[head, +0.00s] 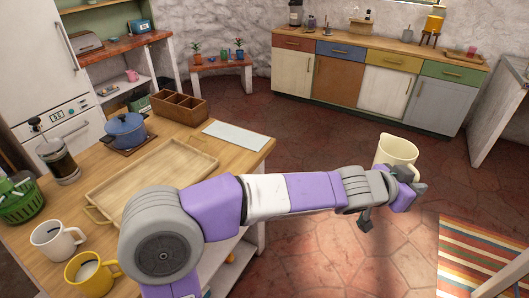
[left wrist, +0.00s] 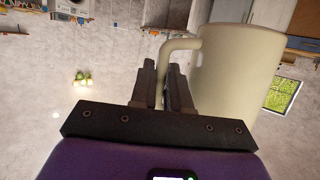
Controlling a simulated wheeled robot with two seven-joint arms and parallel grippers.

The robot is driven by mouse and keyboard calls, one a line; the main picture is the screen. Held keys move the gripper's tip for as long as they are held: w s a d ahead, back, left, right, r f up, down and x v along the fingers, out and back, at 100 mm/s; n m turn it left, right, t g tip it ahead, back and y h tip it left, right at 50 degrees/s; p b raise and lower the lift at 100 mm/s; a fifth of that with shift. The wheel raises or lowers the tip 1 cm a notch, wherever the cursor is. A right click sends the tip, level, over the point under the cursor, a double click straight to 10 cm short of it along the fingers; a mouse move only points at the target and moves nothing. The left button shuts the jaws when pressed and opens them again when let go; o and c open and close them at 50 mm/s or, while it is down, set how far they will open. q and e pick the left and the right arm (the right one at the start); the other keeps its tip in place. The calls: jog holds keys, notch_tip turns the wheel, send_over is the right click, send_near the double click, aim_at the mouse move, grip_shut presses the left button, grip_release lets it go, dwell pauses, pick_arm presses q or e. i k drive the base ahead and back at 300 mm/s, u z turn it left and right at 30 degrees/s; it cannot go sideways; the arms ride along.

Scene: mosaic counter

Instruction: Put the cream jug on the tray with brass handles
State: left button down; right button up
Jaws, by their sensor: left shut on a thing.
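The cream jug (head: 396,152) is held up over the open floor, to the right of the wooden counter, in the head view. My left gripper (head: 396,184) is shut on it. In the left wrist view the gripper's fingers (left wrist: 166,88) close around the handle of the jug (left wrist: 237,75). The tray with brass handles (head: 150,177) is pale wood and lies on the counter at the left, partly behind my left arm. Its visible surface is empty. My right gripper is not in view.
Near the tray stand a white mug (head: 58,241), a yellow mug (head: 90,272), a blue pot (head: 126,131), a French press (head: 58,160) and a wooden divided box (head: 180,106). A pale mat (head: 234,135) lies at the counter's right end.

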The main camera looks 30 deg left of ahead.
aim_at(179, 168)
jog(key=u, duration=0.65)
jog(key=i, duration=1)
jog(key=u, duration=1.3)
jog(key=i, duration=0.2)
jog(key=u, duration=0.1)
